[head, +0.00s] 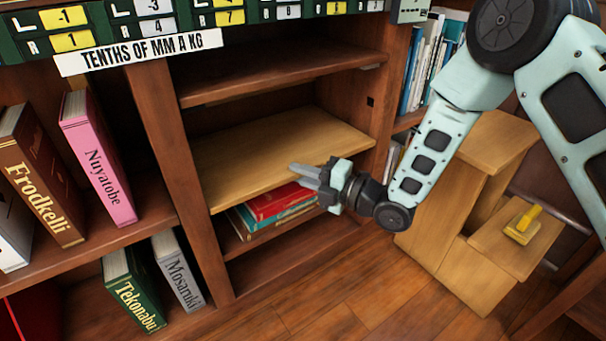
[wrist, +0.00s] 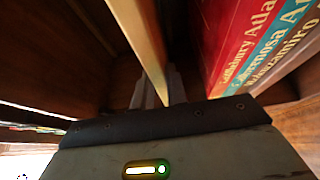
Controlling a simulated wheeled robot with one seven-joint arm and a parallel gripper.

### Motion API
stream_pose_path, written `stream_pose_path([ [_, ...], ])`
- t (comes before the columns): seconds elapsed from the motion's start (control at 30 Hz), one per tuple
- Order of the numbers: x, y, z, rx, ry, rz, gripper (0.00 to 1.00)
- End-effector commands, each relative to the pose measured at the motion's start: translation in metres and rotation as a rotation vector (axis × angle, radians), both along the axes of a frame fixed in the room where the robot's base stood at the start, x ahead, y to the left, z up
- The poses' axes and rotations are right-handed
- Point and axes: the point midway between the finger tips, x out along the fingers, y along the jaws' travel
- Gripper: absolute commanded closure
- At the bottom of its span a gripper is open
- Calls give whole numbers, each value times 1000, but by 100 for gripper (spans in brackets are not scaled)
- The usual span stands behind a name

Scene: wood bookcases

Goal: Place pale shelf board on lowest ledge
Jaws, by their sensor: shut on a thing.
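The pale shelf board (head: 270,150) lies roughly flat inside the middle bay of the bookcase, spanning most of its width. My gripper (head: 305,175) is shut on the board's front edge, right of its middle. In the wrist view the board (wrist: 143,35) shows edge-on, running between the fingers (wrist: 160,88). The ledges under the board are hidden, so I cannot tell whether it rests on one. Below it, a stack of flat books, the top one red (head: 275,201), lies on a lower shelf; these books also show in the wrist view (wrist: 235,40).
A fixed dark shelf (head: 270,80) is above the board. Upright books, including a pink one (head: 97,160) and a green one (head: 133,290), stand in the left bay. A wooden step stool (head: 455,250) with a yellow-handled brush (head: 523,226) stands at right. Floor in front is clear.

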Motion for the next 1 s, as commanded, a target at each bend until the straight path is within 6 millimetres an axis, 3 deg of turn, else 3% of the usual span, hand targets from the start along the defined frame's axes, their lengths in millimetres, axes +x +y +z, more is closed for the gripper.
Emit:
stream_pose_path([
  [0.4,1,1,0,4,-7,0,100],
  [0.43,1,1,0,4,-7,0,83],
  [0.5,1,1,0,5,-6,0,63],
  [0.53,1,1,0,4,-6,0,60],
  [0.83,-1,-2,-4,-2,4,-1,60],
  [1.0,-8,-17,-1,-2,5,-3,60],
])
